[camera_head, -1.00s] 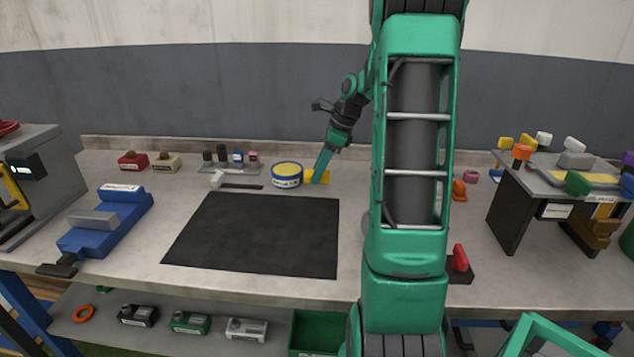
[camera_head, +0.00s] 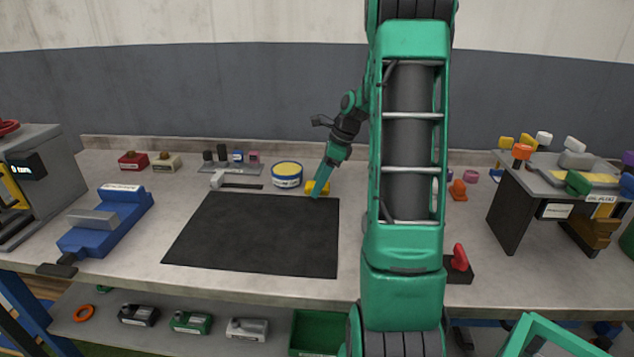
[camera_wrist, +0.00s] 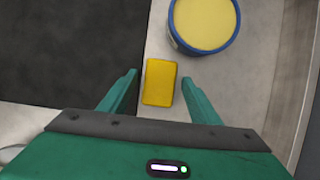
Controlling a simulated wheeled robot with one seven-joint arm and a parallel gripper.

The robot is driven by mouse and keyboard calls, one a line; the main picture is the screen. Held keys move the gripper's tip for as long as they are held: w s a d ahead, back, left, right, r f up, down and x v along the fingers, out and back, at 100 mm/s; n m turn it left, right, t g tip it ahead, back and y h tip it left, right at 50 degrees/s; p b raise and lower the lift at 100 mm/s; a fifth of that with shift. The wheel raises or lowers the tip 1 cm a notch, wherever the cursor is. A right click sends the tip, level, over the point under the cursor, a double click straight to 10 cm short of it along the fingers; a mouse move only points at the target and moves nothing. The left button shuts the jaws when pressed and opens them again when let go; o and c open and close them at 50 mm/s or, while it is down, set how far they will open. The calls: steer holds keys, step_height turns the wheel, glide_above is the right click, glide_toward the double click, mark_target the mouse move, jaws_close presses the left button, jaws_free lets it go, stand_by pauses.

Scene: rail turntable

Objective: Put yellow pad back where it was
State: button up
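The yellow pad (camera_head: 322,187) lies on the bench top, just right of the blue tin (camera_head: 287,179) and near the black mat's far right corner. In the wrist view the pad (camera_wrist: 160,82) lies between my gripper's two green fingers, with a gap on each side. My gripper (camera_wrist: 159,80) is open and points down at the pad. In the head view my gripper (camera_head: 318,193) partly hides the pad. The wrist view does not settle how far the fingertips are above the bench.
The tin (camera_wrist: 203,22) with yellow contents stands close beyond the pad. The black mat (camera_head: 255,235) lies left and in front. A rack of small stamps (camera_head: 232,163) stands behind left. A grey raised stand (camera_head: 518,205) is at the right. Bench behind the tin is clear.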

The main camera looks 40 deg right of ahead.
steer(key=v, duration=1.1)
steer(key=s+a+n+g+h, duration=0.2)
steer(key=s+a+n, duration=0.9)
steer(key=a, duration=0.3)
steer(key=s+a+f+n, duration=0.1)
steer(key=s+a+n, duration=0.1)
steer(key=s, duration=0.3)
steer(key=s+a+f+n, duration=0.2)
steer(key=s+n, duration=0.2)
steer(key=s, duration=0.1)
steer(key=s+a+f+n+g, duration=0.1)
steer(key=s+n, duration=0.3)
steer(key=s, duration=0.1)
steer(key=shift+a+f+h, duration=0.4)
